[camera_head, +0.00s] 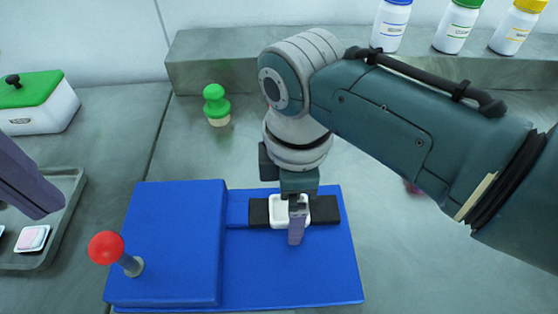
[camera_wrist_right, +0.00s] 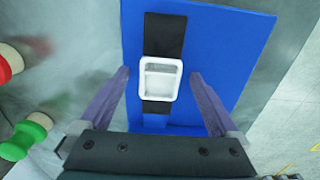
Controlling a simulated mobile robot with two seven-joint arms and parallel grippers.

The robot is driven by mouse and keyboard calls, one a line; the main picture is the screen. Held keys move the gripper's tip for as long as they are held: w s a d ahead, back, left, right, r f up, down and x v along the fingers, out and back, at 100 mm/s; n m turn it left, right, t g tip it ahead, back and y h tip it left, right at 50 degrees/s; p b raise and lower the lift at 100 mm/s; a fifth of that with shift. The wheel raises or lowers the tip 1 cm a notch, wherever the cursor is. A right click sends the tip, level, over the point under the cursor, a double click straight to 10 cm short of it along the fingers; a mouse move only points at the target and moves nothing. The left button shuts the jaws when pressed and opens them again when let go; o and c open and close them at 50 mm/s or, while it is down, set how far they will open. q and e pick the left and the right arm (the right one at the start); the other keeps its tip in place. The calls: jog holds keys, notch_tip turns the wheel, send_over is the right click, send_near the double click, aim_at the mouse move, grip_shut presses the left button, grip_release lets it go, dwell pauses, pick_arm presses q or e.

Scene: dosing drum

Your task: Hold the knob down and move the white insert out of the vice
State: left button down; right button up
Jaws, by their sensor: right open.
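The white insert (camera_head: 278,210) sits between the two black jaws (camera_head: 325,210) of the vice on the blue base (camera_head: 290,270). In the right wrist view the insert (camera_wrist_right: 160,80) is a hollow white square between the jaws. My right gripper (camera_wrist_right: 160,76) is open, one finger on each side of the insert with gaps. In the head view its finger partly covers the insert. The red ball knob (camera_head: 106,248) stands tilted on a grey stem at the blue block's left. My left gripper (camera_head: 38,195) shows only as a purple finger at the left edge, apart from the knob.
A grey tray (camera_head: 62,225) at left holds a white insert with pink filling (camera_head: 32,238). A green-lidded white box (camera_head: 40,105) and a green-handled stamp (camera_head: 215,105) stand behind. Several bottles (camera_head: 455,28) stand on the back ledge (camera_head: 215,65). My right arm hides table at right.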

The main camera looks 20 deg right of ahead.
jog(key=shift+c, duration=0.3)
jog(key=c, duration=1.4)
dwell(0.9)
